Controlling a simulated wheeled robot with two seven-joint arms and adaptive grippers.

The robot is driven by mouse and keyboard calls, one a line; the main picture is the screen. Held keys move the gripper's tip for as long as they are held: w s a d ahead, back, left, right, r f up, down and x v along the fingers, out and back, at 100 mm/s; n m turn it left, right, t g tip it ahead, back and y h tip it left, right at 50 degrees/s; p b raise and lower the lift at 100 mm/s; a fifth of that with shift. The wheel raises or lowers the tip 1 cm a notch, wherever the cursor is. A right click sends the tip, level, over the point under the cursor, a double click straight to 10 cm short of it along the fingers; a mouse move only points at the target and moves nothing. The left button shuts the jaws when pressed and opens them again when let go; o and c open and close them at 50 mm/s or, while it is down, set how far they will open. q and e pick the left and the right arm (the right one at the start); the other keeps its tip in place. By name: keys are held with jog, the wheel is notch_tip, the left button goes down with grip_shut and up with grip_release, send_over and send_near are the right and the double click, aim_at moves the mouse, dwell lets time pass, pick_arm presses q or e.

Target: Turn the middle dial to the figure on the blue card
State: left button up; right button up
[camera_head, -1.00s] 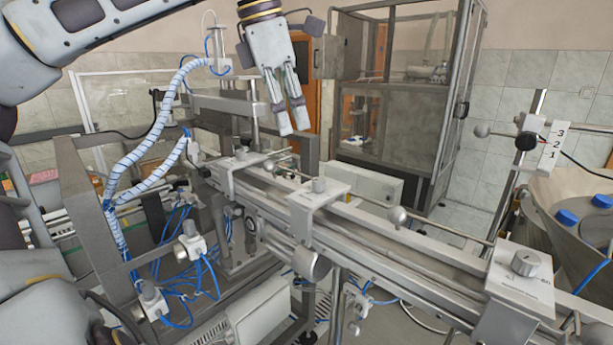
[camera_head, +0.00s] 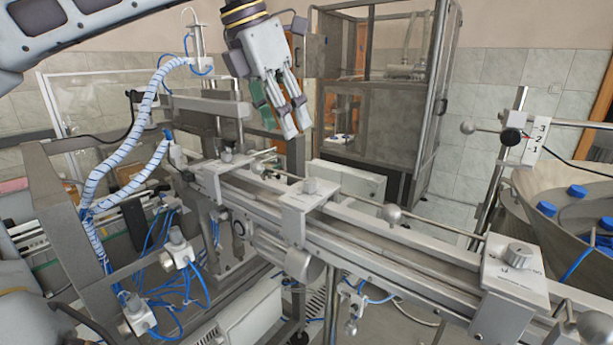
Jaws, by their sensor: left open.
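The middle dial (camera_head: 309,186) is a small grey knob on a white bracket (camera_head: 307,203) clamped over the conveyor rail. Its pointer and scale are too small to read. A left dial (camera_head: 226,155) and a larger right dial (camera_head: 520,255) sit on similar brackets along the same rail. My left gripper (camera_head: 289,124) hangs fingers down, open and empty, above and behind the middle dial in the picture, apart from it. I cannot make out a blue card. My right gripper is not in view.
A white plate with 3, 2, 1 (camera_head: 535,140) stands on a post at the right. A metal bowl (camera_head: 530,205) holds blue caps. A thin rod with a ball knob (camera_head: 393,214) runs along the rail. Blue hoses and a frame fill the left.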

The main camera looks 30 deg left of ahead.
aim_at(309, 180)
pick_arm(q)
jog(key=shift+n, duration=0.4)
jog(key=shift+w+f, duration=0.1)
jog(key=shift+f, duration=0.05)
jog(key=shift+p+x, duration=0.35)
jog(key=shift+x, duration=6.4)
jog(key=shift+w, duration=0.1)
jog(key=c, duration=1)
jog(key=shift+c, duration=0.2)
jog(key=o, duration=1)
